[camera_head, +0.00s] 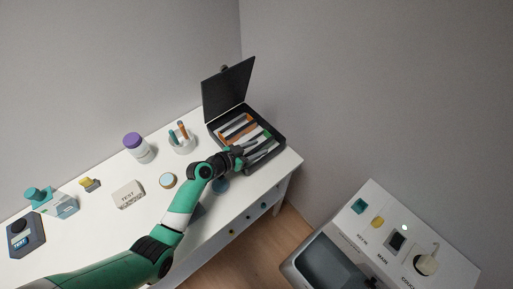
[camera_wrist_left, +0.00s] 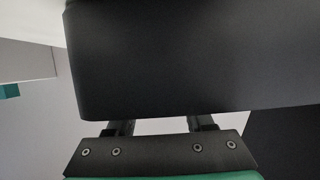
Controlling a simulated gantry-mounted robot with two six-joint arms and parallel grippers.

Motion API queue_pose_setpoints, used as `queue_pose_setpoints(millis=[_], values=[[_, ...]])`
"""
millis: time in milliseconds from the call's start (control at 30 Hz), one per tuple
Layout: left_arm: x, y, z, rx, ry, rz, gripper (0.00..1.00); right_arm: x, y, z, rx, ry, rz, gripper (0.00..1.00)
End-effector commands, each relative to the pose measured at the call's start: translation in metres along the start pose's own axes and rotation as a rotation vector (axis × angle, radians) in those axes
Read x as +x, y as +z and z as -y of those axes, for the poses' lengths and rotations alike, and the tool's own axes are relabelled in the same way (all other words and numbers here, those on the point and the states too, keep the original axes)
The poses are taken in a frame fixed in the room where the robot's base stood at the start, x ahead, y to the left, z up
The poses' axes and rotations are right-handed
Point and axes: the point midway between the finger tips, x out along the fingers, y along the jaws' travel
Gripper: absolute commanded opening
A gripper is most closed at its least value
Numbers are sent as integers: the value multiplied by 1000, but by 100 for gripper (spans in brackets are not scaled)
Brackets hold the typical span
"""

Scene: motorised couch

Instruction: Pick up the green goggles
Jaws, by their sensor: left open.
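I cannot make out the green goggles for certain. A black case (camera_head: 277,150) stands at the far right end of the white desk, with its dark lid (camera_head: 228,90) raised. Orange, white and dark items (camera_head: 236,129) lie in it, with a small green patch (camera_head: 267,134) at its right side. My left gripper (camera_head: 258,151) is open over the front part of the case and hides some of its contents. In the left wrist view, a large dark surface fills the space beyond the fingers (camera_wrist_left: 162,127); I see nothing between them. My right gripper is not in view.
On the white desk (camera_head: 100,225) are a purple-lidded jar (camera_head: 134,144), a cup with sticks (camera_head: 182,142), a block marked TEST (camera_head: 128,194), a teal-topped item (camera_head: 64,206) and a dark device (camera_head: 20,238). A control console (camera_head: 440,265) stands at lower right.

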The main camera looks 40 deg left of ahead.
Motion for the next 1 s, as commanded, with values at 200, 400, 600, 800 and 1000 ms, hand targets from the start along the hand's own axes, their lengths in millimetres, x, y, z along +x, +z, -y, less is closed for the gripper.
queue_pose_setpoints(millis=[200,400,600,800,1000], values=[[-1,0,0,0,0,0,29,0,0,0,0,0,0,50],[-1,0,0,-1,0,0,0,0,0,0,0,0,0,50],[-1,0,0,-1,0,0,0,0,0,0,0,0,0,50],[-1,-1,0,0,0,0,0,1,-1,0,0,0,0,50],[-6,-14,0,0,0,-3,0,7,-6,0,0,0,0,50]])
